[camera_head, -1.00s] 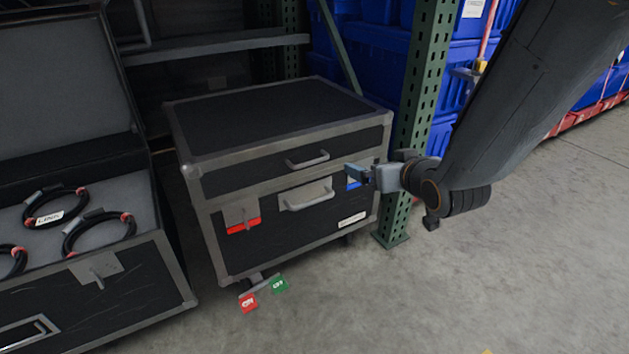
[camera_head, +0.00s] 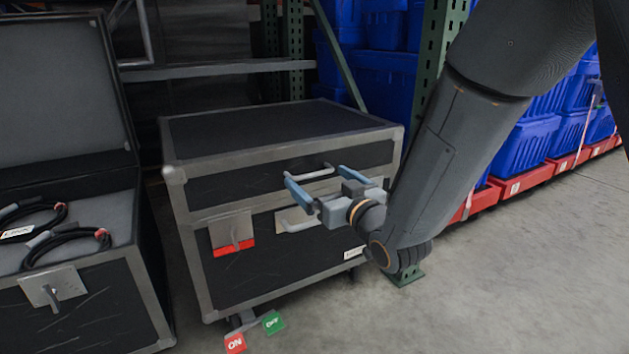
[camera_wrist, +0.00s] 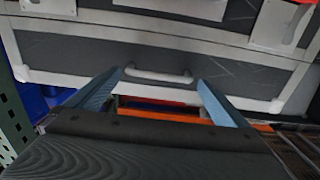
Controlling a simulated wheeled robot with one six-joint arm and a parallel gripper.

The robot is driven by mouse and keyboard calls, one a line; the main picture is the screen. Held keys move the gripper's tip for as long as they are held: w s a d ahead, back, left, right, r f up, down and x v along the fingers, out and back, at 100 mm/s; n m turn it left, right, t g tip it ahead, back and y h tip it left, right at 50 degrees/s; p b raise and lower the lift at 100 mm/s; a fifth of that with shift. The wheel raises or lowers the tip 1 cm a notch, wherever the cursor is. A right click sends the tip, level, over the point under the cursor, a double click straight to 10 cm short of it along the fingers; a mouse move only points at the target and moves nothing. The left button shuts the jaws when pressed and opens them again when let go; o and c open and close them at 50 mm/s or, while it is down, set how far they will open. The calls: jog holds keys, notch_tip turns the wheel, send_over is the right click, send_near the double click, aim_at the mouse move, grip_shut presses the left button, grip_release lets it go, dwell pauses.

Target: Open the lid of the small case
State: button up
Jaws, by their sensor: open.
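The small case (camera_head: 270,130) is a black, grey-edged box with its lid shut. A pale bar handle (camera_head: 308,172) is on the front of its lid, and a second handle plate (camera_head: 292,221) sits below. A grey latch plate (camera_head: 232,232) with a red strip is at the front left; my gripper and arm hide the right front part. My gripper (camera_head: 322,182) is open and empty in front of the lid handle, fingers pointing at the case. In the wrist view, the lid handle (camera_wrist: 158,75) shows between the two blue fingers (camera_wrist: 160,82), apart from both.
A larger open case (camera_head: 85,258) with coiled cables stands close on the left. A green rack post (camera_head: 432,70) and blue totes (camera_head: 525,145) are behind on the right. The floor at right is clear.

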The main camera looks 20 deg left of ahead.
aim_at(315, 174)
jog(key=shift+b+x, duration=0.65)
jog(key=shift+x, duration=1.2)
jog(key=c, duration=1.2)
jog(key=shift+o, duration=0.2)
jog(key=shift+r, duration=0.1)
